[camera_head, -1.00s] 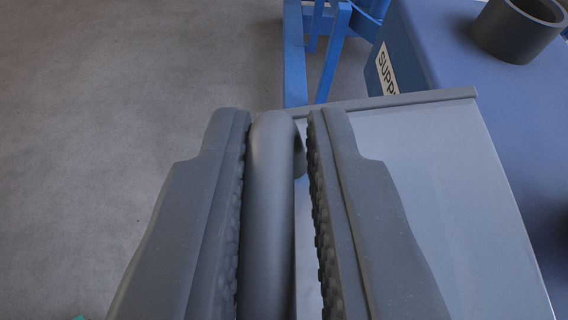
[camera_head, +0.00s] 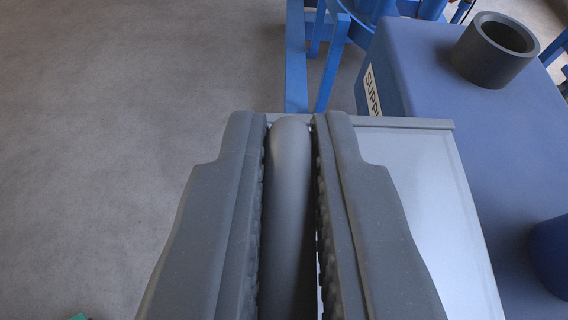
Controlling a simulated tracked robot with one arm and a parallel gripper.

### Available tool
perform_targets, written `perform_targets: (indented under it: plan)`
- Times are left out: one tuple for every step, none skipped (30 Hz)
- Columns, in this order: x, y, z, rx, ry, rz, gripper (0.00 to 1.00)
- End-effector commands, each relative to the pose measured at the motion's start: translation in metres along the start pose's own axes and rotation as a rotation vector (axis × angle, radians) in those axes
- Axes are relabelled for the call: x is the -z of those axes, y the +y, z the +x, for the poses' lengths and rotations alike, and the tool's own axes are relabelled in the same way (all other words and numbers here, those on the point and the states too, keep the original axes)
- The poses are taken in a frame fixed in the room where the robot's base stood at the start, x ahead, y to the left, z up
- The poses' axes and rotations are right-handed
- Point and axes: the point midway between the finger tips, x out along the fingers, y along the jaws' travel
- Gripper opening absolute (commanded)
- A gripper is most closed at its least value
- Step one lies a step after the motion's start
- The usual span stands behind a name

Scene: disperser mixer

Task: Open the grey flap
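The grey flap (camera_head: 411,195) is a flat light-grey panel at the right of centre, with a raised lip along its far edge. A rounded grey bar handle (camera_head: 289,190) runs along its left side. My gripper (camera_head: 290,122) has one finger on each side of this handle, with its ridged pads against or very close to it. The fingers look shut on the handle. They hide the flap's left part and the handle's near end.
A blue box (camera_head: 425,70) with a partly hidden "SUPP" label and a dark round collar (camera_head: 496,50) stands beyond and right of the flap. A blue frame (camera_head: 297,60) stands behind. Bare grey floor (camera_head: 110,120) lies at left.

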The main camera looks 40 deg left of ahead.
Motion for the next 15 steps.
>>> perform_targets:
  plan:
    - [0.0011,0.0009,0.0000,-0.002,0.002,-0.002,0.25]
    - [0.0010,0.0009,-0.0001,-0.002,0.002,-0.002,0.32]
    - [0.0009,0.0010,-0.0002,-0.002,0.001,-0.001,0.32]
    - [0.0007,0.0009,-0.0003,-0.002,0.001,-0.001,0.32]
    - [0.0006,0.0010,-0.0003,-0.002,0.001,-0.001,0.32]
    - [0.0005,0.0010,-0.0004,-0.002,0.001,-0.001,0.32]
    - [0.0005,0.0010,-0.0005,-0.002,0.001,0.000,0.32]
    - [0.0004,0.0010,-0.0005,-0.002,0.001,0.000,0.32]
    - [0.0004,0.0010,-0.0005,-0.002,0.001,0.000,0.32]
    - [0.0003,0.0010,-0.0008,-0.002,0.001,0.000,0.32]
    - [0.0003,0.0011,-0.0013,-0.003,0.001,0.000,0.32]
    - [0.0002,0.0012,-0.0026,-0.003,0.000,0.000,0.32]
    - [0.0001,0.0013,-0.0040,-0.003,0.000,0.000,0.32]
    - [0.0000,0.0014,-0.0060,-0.003,0.000,0.000,0.32]
    - [-0.0002,0.0014,-0.0096,-0.003,0.000,0.000,0.32]
